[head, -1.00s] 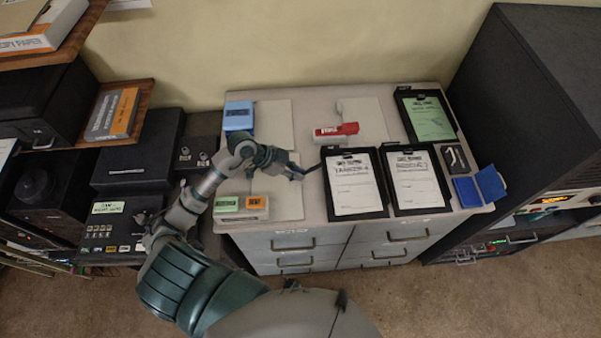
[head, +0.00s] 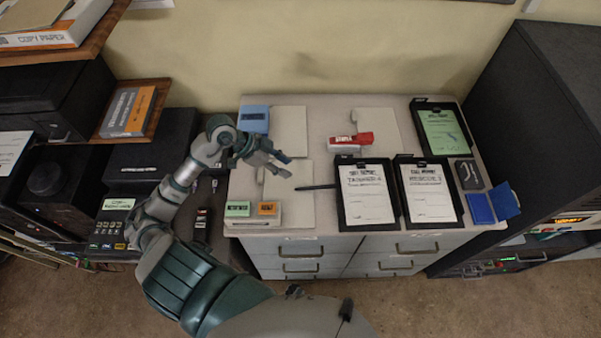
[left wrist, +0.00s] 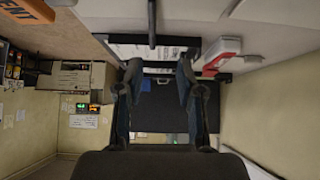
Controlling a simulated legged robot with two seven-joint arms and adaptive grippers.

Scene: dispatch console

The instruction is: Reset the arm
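My left gripper (head: 282,165) hangs over the left part of the cabinet top (head: 318,104), above pale sheets. In the left wrist view its two fingers (left wrist: 158,82) are spread apart with nothing between them. A dark pen (head: 314,187) lies just below and right of the fingers, its right end at the edge of a black clipboard (head: 366,192). The pen also shows as a dark rod in the left wrist view (left wrist: 152,22). My right gripper is in neither current view.
Green and orange boxes (head: 252,210) sit at the front left, and a blue box (head: 254,119) at the back left. A red-and-white stapler-like item (head: 350,139) lies mid-back. A second clipboard (head: 428,190) and a green-sheet clipboard (head: 442,130) lie right. A dark cabinet (head: 545,130) rises beyond.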

